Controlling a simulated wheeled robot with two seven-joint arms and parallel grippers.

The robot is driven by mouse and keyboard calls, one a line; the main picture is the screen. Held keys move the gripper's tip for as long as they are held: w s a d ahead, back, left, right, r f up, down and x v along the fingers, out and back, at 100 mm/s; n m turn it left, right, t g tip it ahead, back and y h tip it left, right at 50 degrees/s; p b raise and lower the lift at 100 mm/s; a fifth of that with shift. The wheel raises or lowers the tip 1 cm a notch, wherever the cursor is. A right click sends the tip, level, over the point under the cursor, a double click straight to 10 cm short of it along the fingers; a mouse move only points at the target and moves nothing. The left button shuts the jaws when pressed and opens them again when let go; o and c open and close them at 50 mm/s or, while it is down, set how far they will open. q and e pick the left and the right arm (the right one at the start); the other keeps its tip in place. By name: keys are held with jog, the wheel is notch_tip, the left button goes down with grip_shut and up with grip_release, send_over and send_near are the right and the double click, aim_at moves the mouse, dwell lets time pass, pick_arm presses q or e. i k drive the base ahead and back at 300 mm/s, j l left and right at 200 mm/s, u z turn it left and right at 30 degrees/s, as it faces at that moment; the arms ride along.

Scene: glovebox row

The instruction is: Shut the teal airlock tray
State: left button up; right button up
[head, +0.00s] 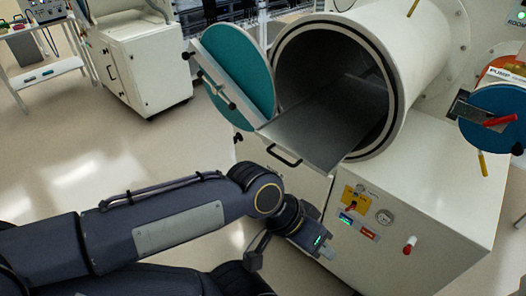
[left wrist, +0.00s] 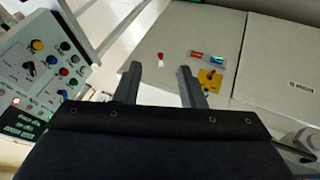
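The metal airlock tray (head: 315,130) sticks out of the open round chamber (head: 395,110), its rear part inside. A dark bar handle (head: 283,157) is on its front edge. The round teal door (head: 240,70) stands swung open to the left of the chamber mouth. My left gripper (head: 325,250) is below the tray and its handle, in front of the white cabinet, touching neither tray nor door. In the left wrist view its two fingers (left wrist: 159,85) stand apart with nothing between them. My right gripper is not in view.
The cabinet front (head: 430,220) carries a yellow switch plate (head: 353,198), small displays, a gauge and a red knob (head: 409,245). A blue round cover (head: 495,115) with a red handle is at the right. A white wheeled cabinet (head: 145,60) stands at the back left. Floor at left is clear.

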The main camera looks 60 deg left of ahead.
aim_at(319, 130)
jog(key=u, duration=1.75)
jog(key=i+l, duration=0.5)
jog(key=l+z, duration=0.05)
